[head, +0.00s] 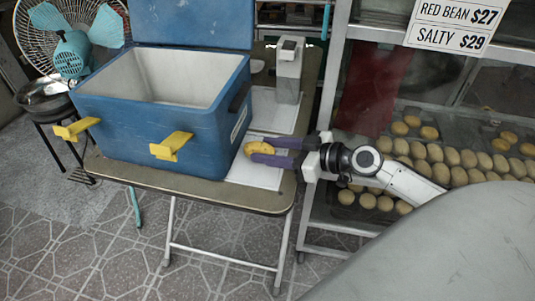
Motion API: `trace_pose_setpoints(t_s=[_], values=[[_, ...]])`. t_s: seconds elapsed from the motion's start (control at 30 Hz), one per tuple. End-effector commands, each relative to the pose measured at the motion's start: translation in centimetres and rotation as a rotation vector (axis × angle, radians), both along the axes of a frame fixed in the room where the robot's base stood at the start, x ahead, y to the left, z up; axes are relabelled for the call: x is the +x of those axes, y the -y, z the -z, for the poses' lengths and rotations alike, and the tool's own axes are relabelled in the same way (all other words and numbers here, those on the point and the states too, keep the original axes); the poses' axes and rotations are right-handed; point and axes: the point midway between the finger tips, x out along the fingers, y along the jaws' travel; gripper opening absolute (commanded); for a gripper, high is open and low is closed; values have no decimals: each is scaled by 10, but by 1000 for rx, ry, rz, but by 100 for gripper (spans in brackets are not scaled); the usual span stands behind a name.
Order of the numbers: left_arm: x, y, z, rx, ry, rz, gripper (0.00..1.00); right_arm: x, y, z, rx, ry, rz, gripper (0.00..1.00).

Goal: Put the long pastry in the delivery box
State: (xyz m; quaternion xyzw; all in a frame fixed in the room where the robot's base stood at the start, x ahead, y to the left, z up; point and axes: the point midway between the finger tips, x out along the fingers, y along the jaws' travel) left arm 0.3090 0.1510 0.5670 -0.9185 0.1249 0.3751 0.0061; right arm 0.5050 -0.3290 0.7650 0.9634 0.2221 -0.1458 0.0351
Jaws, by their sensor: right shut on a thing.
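My right gripper (262,154), with purple fingers, reaches in from the right over the table. It is shut on a golden-brown pastry (255,147) at its fingertips, close to the right side of the box. Whether the pastry touches the white sheet below I cannot tell. The blue delivery box (150,120) stands on the table with its lid up at the back. Its pale inside looks empty where I can see it; part of its floor is hidden by the front wall. My left gripper is not in view.
The folding table (180,188) holds the box, a white sheet (255,174) and a grey-white dispenser (289,70). Two yellow latches (171,146) stick out from the box front. A glass case (440,140) of round pastries stands right. A fan (70,50) stands at the left.

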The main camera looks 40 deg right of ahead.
Motion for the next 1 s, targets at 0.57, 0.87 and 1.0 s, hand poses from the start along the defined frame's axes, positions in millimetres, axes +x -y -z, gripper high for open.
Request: trace_pose_setpoints(t_s=[0.57,0.87,1.0], values=[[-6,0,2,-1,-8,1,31,3,-2,11,0,1,0,54],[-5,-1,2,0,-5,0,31,3,-2,10,0,1,0,60],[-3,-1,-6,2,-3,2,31,3,-2,4,0,1,0,60]])
